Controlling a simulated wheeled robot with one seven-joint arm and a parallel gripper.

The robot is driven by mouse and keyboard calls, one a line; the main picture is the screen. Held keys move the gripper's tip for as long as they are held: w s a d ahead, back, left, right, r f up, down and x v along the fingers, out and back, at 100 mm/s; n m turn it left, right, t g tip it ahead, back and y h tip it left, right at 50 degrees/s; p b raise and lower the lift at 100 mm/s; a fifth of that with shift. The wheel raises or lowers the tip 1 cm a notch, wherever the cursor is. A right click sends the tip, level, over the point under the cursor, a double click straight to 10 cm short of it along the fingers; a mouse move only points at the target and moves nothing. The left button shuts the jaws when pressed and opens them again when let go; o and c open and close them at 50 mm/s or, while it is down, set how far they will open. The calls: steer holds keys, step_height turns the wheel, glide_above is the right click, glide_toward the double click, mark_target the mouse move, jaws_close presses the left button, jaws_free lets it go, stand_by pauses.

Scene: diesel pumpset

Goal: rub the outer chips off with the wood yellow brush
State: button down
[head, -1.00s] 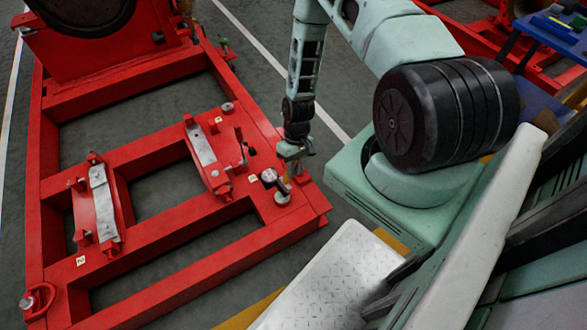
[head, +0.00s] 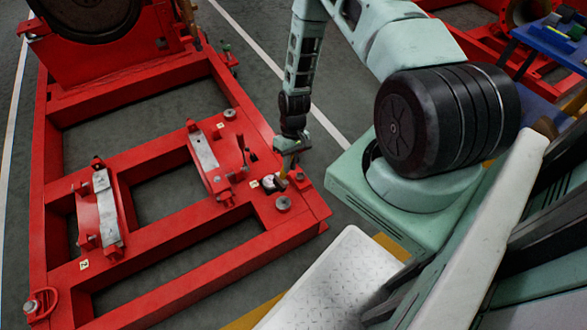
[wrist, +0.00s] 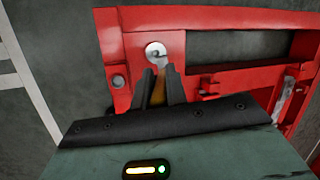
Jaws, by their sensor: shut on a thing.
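My gripper (head: 290,153) is shut on the yellow-brown brush (head: 284,167), which hangs down over the near right corner of the red frame (head: 308,215). In the wrist view the brush (wrist: 158,92) sits between the dark fingers (wrist: 160,88). Its far end is beside a round metal pad (wrist: 156,52) on the red frame; I cannot tell whether they touch. In the head view a light round pad (head: 268,183) is just left of the brush, and another (head: 283,203) is in front of it. Single chips are too small to make out.
Two raised red mounts with grey plates, one (head: 205,150) nearer the gripper and one (head: 107,205) farther left, stand on the frame. A small upright lever (head: 241,144) is left of the gripper. A white tread plate (head: 335,280) is at the front.

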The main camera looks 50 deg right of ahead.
steer(key=w+d+b, duration=0.2)
steer(key=w+b, duration=0.1)
steer(key=w, duration=0.5)
steer(key=shift+w+d, duration=0.25)
steer(key=shift+w, duration=0.15)
stand_by(0.3)
